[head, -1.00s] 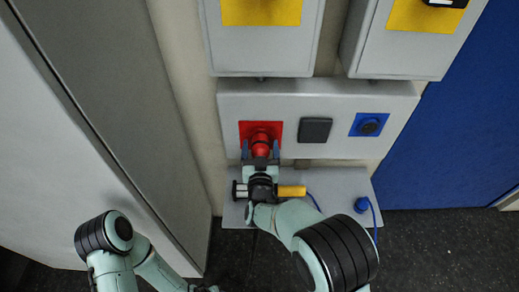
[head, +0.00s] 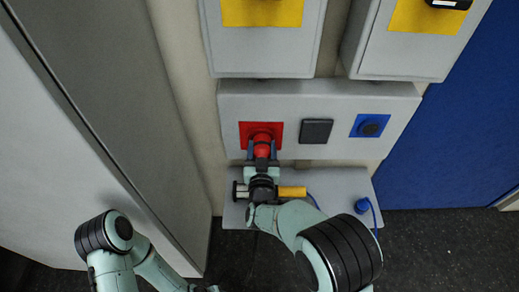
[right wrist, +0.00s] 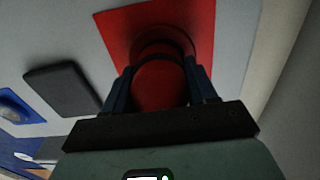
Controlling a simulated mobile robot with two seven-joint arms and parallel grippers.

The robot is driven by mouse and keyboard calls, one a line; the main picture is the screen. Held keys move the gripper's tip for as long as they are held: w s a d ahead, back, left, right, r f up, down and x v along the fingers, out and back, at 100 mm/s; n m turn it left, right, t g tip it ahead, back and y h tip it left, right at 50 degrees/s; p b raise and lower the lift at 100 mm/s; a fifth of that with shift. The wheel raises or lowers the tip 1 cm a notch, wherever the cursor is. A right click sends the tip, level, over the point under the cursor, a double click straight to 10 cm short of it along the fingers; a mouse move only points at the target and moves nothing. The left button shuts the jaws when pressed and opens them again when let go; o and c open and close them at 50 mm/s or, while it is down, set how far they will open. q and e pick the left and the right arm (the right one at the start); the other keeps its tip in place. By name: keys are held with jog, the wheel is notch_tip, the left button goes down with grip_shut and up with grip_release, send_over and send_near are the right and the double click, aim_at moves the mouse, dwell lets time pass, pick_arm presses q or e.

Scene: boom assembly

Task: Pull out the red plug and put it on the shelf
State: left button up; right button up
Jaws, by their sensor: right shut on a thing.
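The red plug (head: 263,150) sits at the red square socket plate (head: 245,131) on the grey wall panel. My right gripper (head: 262,152) is shut on the plug, with one finger on each side of it. The right wrist view shows the red plug (right wrist: 160,82) between the two dark fingers (right wrist: 158,90), in line with the round red socket behind it. I cannot tell how deep the plug sits. The grey shelf (head: 340,185) is below the panel, partly hidden by my right arm. My left arm is at the lower left; its gripper is not clearly visible.
A black square cover (head: 316,131) and a blue socket (head: 370,126) are right of the red one. A blue plug (head: 362,205) with a cable is at the shelf's right side. Grey boxes with yellow plates (head: 262,12) hang above. A grey wall stands at left.

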jog(key=shift+s+a+p, duration=0.15)
jog(key=shift+s+p, duration=0.2)
jog(key=shift+s, duration=2.35)
